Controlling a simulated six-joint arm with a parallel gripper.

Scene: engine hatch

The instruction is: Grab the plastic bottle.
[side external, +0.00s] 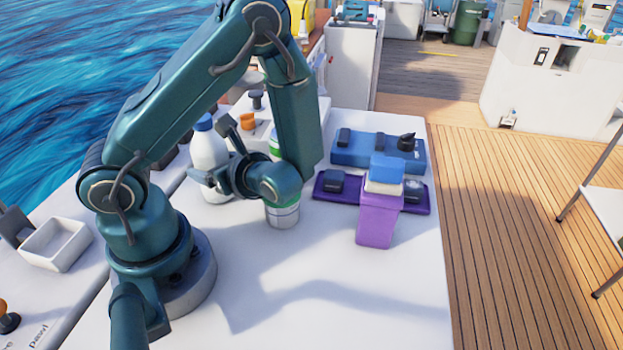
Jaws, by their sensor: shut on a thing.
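The plastic bottle (208,150) is white with a blue cap and stands upright on the white surface, left of centre. My gripper (208,180) is at its lower half, reaching it from the right. The jaws are shut on the bottle. My fingers and wrist cover part of its lower right side. Whether its base touches the surface is hard to tell.
A white and green can (283,214) stands just behind my wrist, partly hidden. The front of the white surface is clear.

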